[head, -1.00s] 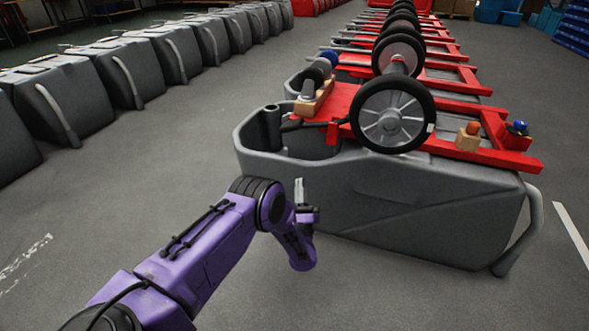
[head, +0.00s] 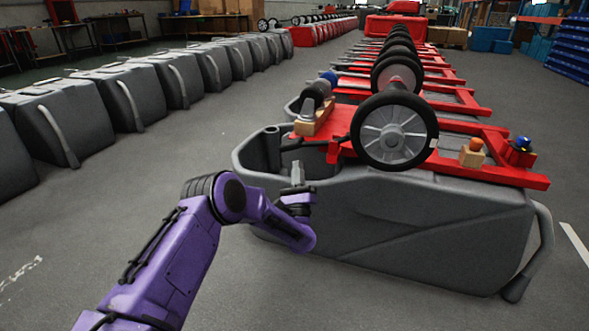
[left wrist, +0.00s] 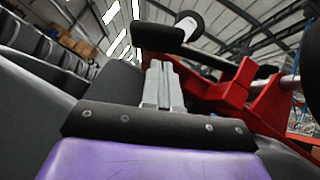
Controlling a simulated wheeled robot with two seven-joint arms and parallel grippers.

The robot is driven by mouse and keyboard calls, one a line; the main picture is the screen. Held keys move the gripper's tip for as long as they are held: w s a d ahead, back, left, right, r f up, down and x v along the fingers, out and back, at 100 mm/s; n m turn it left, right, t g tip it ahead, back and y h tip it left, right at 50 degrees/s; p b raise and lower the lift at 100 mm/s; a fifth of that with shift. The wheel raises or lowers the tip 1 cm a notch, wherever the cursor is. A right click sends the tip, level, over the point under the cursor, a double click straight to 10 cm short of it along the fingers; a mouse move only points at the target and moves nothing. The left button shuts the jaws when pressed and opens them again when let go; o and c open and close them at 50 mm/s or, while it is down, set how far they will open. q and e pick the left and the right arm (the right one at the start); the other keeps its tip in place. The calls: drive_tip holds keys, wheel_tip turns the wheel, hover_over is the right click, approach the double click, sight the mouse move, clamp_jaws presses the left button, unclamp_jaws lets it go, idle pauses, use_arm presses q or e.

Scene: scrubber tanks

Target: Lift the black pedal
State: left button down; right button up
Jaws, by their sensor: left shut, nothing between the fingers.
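The black pedal (head: 304,145) is a dark bar reaching left from the red frame, over the opening of the nearest grey tank (head: 420,225). In the left wrist view the pedal (left wrist: 160,39) shows as a wide dark block just beyond the fingertips, joined to a dark arm on the right. My left gripper (head: 297,170) points up at the tank's near left rim, below the pedal. Its fingers are together and empty, also in the left wrist view (left wrist: 162,75). I cannot tell whether they touch the pedal. My right gripper is out of view.
A large wheel (head: 394,131) sits on the red frame (head: 480,172) above the tank. A wooden block (head: 318,117) with a dark roller lies behind the pedal. More tanks stand in a row at left (head: 120,95). The floor between is clear.

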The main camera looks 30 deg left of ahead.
sight(288, 146)
use_arm(q)
drive_tip(key=r, duration=0.1)
drive_tip(key=a+r, duration=0.1)
drive_tip(key=shift+s+r, duration=0.15)
drive_tip(key=shift+r, duration=0.15)
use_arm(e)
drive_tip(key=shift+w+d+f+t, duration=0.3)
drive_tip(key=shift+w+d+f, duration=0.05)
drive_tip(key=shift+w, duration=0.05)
